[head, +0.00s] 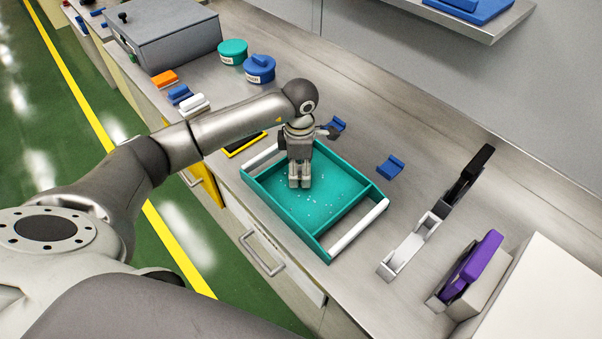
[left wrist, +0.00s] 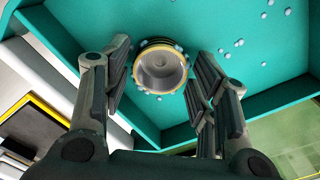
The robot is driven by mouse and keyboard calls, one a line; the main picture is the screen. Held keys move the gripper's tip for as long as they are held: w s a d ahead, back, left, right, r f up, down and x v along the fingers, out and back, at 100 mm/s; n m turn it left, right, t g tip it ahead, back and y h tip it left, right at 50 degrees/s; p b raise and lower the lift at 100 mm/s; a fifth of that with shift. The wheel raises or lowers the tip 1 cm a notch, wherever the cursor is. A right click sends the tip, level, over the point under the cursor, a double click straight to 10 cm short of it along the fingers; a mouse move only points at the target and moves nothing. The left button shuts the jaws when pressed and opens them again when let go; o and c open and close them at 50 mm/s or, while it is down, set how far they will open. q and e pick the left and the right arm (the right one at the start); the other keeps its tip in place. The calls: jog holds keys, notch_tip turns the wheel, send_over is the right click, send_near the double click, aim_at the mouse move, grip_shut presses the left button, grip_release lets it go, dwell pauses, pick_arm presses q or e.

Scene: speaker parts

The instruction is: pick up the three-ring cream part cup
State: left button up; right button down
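The cup (left wrist: 160,70) shows in the left wrist view as a round, grey-cream part with a yellowish rim and dark bands along its upper edge. It sits in the teal tray (left wrist: 260,103), near a wall. My left gripper (left wrist: 161,65) is open, with one finger on each side of the cup. The fingers look very close to its sides; I see no clear grip. In the head view my left gripper (head: 300,184) points down into the teal tray (head: 287,230) and hides the cup. My right gripper is not in view.
Small pale beads (head: 322,198) lie scattered on the tray floor. A blue part (head: 390,167), a grey stand (head: 410,246) and a purple part (head: 474,262) stand right of the tray. Teal (head: 233,52) and blue (head: 259,69) containers stand behind. The bench between is partly clear.

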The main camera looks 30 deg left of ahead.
pick_arm(q)
jog(key=c, duration=0.7)
jog(key=shift+c, duration=0.2)
jog(key=shift+r, duration=0.15)
